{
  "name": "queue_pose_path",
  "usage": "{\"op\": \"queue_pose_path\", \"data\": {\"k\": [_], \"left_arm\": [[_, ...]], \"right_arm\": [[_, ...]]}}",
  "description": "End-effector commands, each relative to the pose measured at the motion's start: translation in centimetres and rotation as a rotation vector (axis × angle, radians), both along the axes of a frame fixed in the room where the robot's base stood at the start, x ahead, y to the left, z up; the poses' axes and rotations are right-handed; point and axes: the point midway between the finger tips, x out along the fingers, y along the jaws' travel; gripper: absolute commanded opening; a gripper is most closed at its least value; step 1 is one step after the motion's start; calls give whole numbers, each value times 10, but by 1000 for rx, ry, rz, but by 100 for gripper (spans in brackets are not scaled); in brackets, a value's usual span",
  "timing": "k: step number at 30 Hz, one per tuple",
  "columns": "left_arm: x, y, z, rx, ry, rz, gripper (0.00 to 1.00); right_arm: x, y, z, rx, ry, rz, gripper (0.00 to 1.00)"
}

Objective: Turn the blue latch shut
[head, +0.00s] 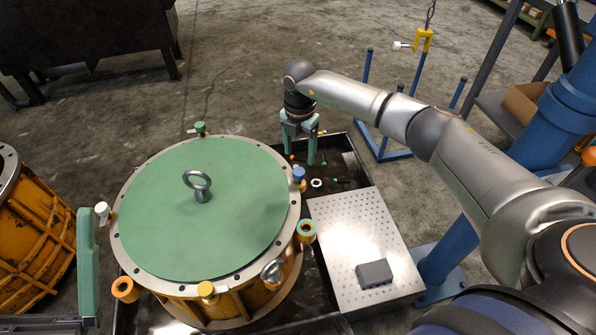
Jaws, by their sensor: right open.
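The blue latch (299,176) is a small blue knob on the right rim of the round housing (118,245), which has a green top and an eyebolt. My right gripper (300,156) is open, points down with pale green fingers, and is just behind the blue latch. No contact with the latch is clear, and the fingers look empty. Part of my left gripper (88,262) shows as one long pale green finger at the lower left, beside the housing. Its other finger is not visible.
Other rim fittings include a green (200,128), a white (102,209), a yellow (207,290) and a silver one (272,270). A perforated plate (350,225) with a grey block (374,274) lies right of the housing. Small parts lie in the dark tray (350,165).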

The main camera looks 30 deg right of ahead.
Motion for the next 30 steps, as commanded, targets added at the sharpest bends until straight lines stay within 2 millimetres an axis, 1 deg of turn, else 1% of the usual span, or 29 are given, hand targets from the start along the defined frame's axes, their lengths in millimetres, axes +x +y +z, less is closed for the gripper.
{"op": "queue_pose_path", "data": {"k": [1, 3, 6, 9, 12, 15, 23, 30], "left_arm": [[0, -1, -10, -2, 6, -5, 100], [1, -1, -16, -6, 13, -12, 100], [1, -2, -23, -5, 18, -18, 100], [1, -3, -28, 3, 18, -21, 100], [1, -4, -31, 9, 17, -20, 100], [1, -4, -32, 14, 16, -18, 100], [1, -4, -32, 13, 15, -18, 100], [1, -4, -31, 6, 15, -15, 100]], "right_arm": [[0, 0, -17, 0, 1, -1, 72], [-1, 1, -30, 1, 2, 0, 72], [0, 1, -47, 3, 2, 1, 72], [0, 1, -59, 2, 0, 0, 72], [0, 1, -65, 3, -1, 1, 72], [0, 1, -68, 2, -1, 2, 72], [0, 1, -68, 3, -1, 2, 72], [0, 1, -68, 3, -1, 2, 45]]}}
